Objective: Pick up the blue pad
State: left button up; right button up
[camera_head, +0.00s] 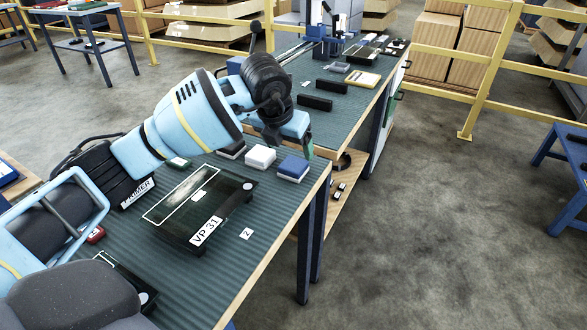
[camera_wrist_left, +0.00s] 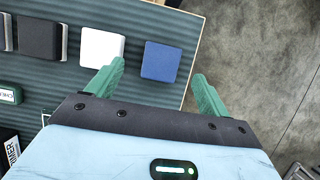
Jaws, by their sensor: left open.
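The blue pad (camera_head: 293,168) is a small block with a blue top and a pale lower part. It lies on the ribbed table mat (camera_head: 285,205) near the table's right edge. In the left wrist view the blue pad (camera_wrist_left: 160,61) shows ahead of my left gripper (camera_wrist_left: 158,85), between the lines of its two green fingers. My left gripper (camera_head: 290,145) is open and empty, just behind and above the pad in the head view. A white pad (camera_head: 260,157) sits to the left of the blue one, with a gap between them. My right gripper is not in view.
Left of the white pad (camera_wrist_left: 102,48) is a dark pad (camera_wrist_left: 38,37). A dark fixture labelled VP 31 (camera_head: 205,231) stands nearer on the table. A second table section with black blocks (camera_head: 315,102) lies behind. The floor right of the table is open.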

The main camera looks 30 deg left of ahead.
aim_at(294, 163)
pick_arm(q)
jog(key=shift+s+d+x, duration=0.15)
jog(key=shift+s+x, duration=0.05)
jog(key=shift+x, duration=1.35)
jog(key=shift+s+d+x, duration=0.1)
jog(key=shift+s+x, duration=0.05)
jog(key=shift+x, duration=1.45)
jog(key=shift+f, duration=0.15)
jog(key=c, duration=1.1)
notch_tip(294, 163, up, 10)
jog(key=shift+r, duration=0.1)
